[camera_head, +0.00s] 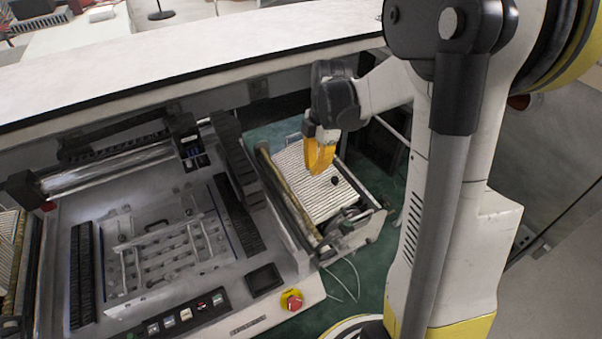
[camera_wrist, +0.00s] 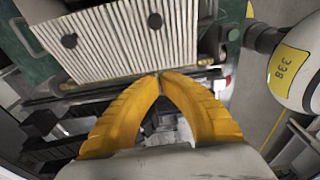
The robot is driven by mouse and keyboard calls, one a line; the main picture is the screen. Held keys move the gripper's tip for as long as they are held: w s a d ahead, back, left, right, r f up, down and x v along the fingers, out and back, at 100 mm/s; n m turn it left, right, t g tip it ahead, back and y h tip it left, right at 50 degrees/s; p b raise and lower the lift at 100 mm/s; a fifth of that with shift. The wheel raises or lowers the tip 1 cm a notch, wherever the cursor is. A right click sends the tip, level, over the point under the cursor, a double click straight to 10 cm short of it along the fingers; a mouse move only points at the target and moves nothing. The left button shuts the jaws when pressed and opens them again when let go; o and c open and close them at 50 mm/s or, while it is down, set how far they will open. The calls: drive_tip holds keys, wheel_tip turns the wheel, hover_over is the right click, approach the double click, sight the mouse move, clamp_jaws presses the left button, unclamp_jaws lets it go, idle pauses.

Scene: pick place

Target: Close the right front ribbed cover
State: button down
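The right ribbed cover (camera_head: 318,190) is a pale, finely grooved panel on the side unit right of the machine. It fills the upper part of the wrist view (camera_wrist: 120,38), where two black knobs show on it. In the head view one black knob (camera_head: 334,181) shows. My gripper (camera_head: 322,172) has yellow fingers and hangs over the cover. In the wrist view the fingertips (camera_wrist: 160,77) meet beside the cover's near edge, with nothing visible between them. I cannot tell whether they touch the cover.
The machine bed (camera_head: 165,245) lies left of the side unit, with a red emergency button (camera_head: 292,299) at its front corner. A long white shelf (camera_head: 180,60) runs behind. Another ribbed cover (camera_head: 8,235) shows at the left edge. Green floor (camera_head: 372,265) shows right of the unit.

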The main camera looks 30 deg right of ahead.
sight(334, 177)
drive_tip(key=d+f+b, duration=0.2)
drive_tip(key=d, duration=0.1)
drive_tip(key=d+f+b, duration=0.1)
drive_tip(key=d, duration=0.1)
drive_tip(key=shift+d+f, duration=0.2)
drive_tip(key=shift+d+f+b, duration=0.5)
drive_tip(key=shift+d+f, duration=0.25)
